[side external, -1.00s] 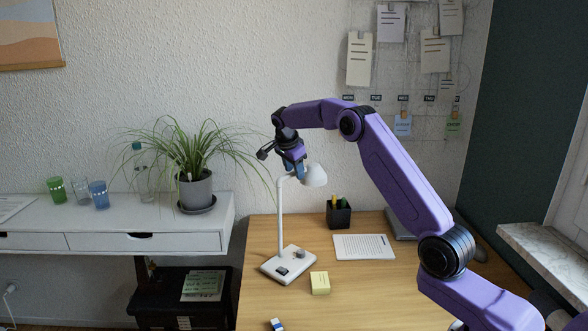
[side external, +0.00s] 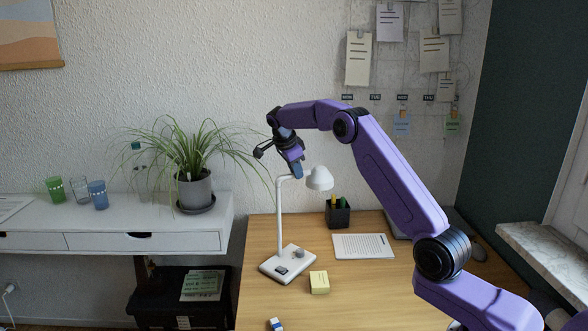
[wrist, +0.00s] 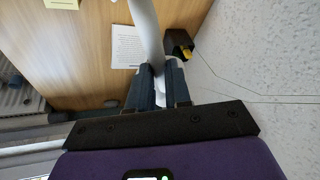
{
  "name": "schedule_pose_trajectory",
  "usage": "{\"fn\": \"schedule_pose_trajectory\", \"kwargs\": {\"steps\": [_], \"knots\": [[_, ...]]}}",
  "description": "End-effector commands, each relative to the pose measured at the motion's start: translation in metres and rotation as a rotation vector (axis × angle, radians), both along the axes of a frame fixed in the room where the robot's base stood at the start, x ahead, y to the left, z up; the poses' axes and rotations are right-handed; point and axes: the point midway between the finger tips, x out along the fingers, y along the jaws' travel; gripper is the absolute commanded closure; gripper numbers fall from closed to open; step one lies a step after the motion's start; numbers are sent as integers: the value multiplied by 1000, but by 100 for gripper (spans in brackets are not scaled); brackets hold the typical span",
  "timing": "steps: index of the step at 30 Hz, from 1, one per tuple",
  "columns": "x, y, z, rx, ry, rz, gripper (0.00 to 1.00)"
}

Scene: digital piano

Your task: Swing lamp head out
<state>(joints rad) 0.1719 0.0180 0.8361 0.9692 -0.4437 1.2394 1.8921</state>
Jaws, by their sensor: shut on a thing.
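The white desk lamp stands upright on its flat base (side external: 288,263) on the wooden desk. Its thin post (side external: 280,220) rises to a short arm that carries the domed lamp head (side external: 320,178), which points right. My gripper (side external: 298,173) comes down from above onto the arm just left of the head. In the wrist view my gripper (wrist: 158,82) has its blue-grey fingers closed around a white lamp part, with a white lamp length (wrist: 145,30) running up beyond them. The fingers hide the exact grip spot.
A black pen holder (side external: 338,213), a printed sheet (side external: 363,246) and a yellow note block (side external: 319,282) lie around the lamp on the desk (side external: 370,295). A potted plant (side external: 196,188) stands on the white shelf to the left, its leaves reaching close to the lamp.

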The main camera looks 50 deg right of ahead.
Motion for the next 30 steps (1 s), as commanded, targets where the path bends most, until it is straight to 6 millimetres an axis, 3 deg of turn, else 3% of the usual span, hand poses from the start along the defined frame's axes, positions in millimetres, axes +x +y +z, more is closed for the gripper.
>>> {"fn": "schedule_pose_trajectory", "kwargs": {"steps": [30], "knots": [[-33, 40, 1, -1, -2, -908, 100]]}}
